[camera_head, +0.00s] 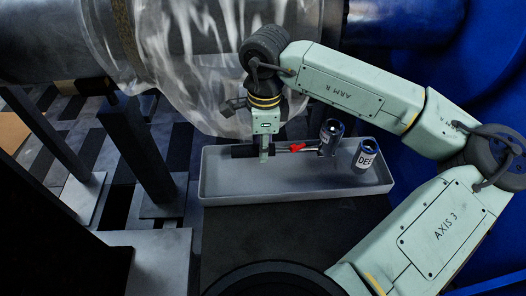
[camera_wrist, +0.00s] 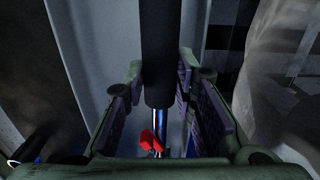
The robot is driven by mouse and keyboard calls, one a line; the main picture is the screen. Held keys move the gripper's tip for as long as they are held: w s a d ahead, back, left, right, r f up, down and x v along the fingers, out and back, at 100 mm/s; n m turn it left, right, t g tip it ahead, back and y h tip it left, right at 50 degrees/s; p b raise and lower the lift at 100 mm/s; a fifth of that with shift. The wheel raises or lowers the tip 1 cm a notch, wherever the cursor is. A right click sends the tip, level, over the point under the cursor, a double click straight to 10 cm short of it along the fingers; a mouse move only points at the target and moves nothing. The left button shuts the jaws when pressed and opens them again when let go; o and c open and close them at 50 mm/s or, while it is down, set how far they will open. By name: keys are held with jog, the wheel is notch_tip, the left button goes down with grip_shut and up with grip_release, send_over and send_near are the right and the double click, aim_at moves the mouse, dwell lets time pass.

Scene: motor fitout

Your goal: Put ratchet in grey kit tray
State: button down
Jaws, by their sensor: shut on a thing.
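The ratchet has a black handle (camera_head: 242,151), a chrome shaft and a red part (camera_head: 297,147); it lies roughly level, with the handle to the left. My gripper (camera_head: 264,157) points down and is shut on the ratchet around the handle's shaft end. In the wrist view the black handle (camera_wrist: 157,50) runs between my gripper's fingers (camera_wrist: 163,105), with the red part (camera_wrist: 150,138) near the bottom. The grey kit tray (camera_head: 300,187) is under the ratchet in the head view. Whether the ratchet touches the tray floor cannot be told.
Dark posts (camera_head: 143,150) stand at left. The tray's front left is clear.

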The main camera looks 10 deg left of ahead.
notch_tip(320, 180, down, 3)
jog(key=shift+f+p, duration=0.15)
jog(key=shift+p, duration=0.4)
jog(key=shift+f+b, duration=0.25)
jog(key=shift+b, duration=0.1)
jog(key=c, duration=1.6)
grip_release()
jog(key=shift+r, duration=0.1)
notch_tip(320, 180, up, 12)
jog(key=shift+d+r+b, duration=0.1)
jog(key=shift+d+b, duration=0.05)
jog(key=shift+b, duration=0.2)
